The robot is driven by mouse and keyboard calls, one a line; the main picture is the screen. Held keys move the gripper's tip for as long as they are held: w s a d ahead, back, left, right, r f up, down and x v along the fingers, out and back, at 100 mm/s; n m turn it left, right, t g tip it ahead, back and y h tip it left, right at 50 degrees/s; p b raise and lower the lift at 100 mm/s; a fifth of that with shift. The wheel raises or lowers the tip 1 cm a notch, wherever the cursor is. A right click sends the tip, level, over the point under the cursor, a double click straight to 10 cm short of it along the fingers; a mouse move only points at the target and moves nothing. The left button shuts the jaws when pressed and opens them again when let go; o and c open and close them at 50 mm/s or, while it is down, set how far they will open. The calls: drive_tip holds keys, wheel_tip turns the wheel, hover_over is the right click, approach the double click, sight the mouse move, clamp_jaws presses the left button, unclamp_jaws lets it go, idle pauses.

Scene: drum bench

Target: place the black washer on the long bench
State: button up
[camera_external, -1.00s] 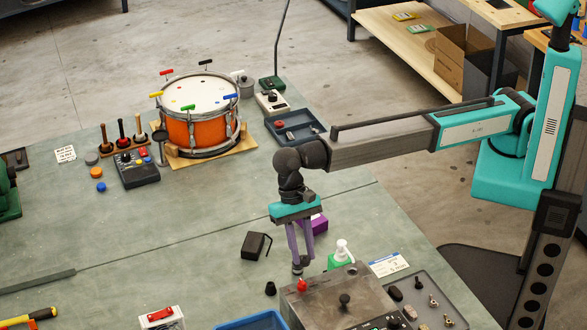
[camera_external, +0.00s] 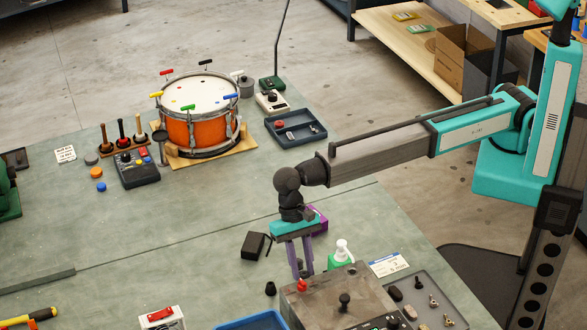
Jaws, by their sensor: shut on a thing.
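My gripper (camera_external: 303,272) hangs with its purple fingers pointing down, just behind the grey metal box near the front of the bench. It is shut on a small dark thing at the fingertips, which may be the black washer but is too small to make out. I see no other clear black washer. The large grey-green bench top (camera_external: 190,230) lies under the gripper. Whether the fingertips touch it is unclear.
The grey metal box (camera_external: 325,297) with a red knob, a green-and-white bottle (camera_external: 342,255) and a purple block (camera_external: 317,221) stand close to my gripper. A black box (camera_external: 253,245) and small black cup (camera_external: 270,289) lie left. The middle-left bench is clear.

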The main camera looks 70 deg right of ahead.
sight(302, 275)
drive_tip(key=shift+f+p, duration=0.45)
drive_tip(key=shift+f, duration=1.25)
drive_tip(key=shift+f, duration=0.15)
drive_tip(key=o, duration=1.1)
drive_tip(key=shift+r, duration=0.2)
drive_tip(key=shift+b+v, duration=1.75)
drive_tip(key=shift+v, duration=4.2)
drive_tip(key=shift+o, duration=0.7)
